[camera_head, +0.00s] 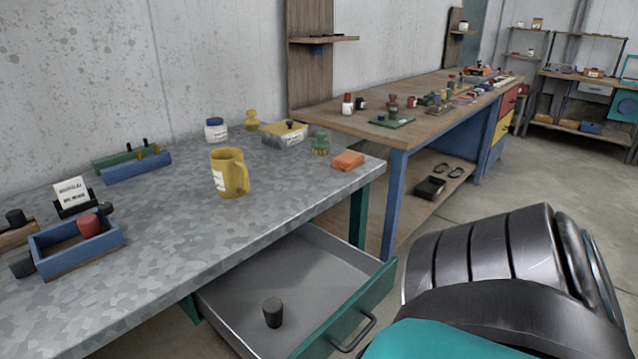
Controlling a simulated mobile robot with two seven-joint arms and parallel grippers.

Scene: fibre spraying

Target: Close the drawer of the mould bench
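The drawer (236,296) of the metal-topped bench (150,240) is pulled far out, under the bench's right part. Its inside is grey and its front panel (345,318) is green, with a dark bar handle (354,333) on the outer face. A small dark cylinder (272,312) stands upright in the drawer. A large dark metallic part of my own arm fills the lower right, close to the drawer front; I cannot tell whether they touch. Neither gripper's fingers show.
The bench top holds a yellow mug (230,174), an orange block (348,160), a blue tray (77,249) and several small containers. A wooden bench with blue legs (394,200) stands behind to the right. Open floor (500,185) lies at the right.

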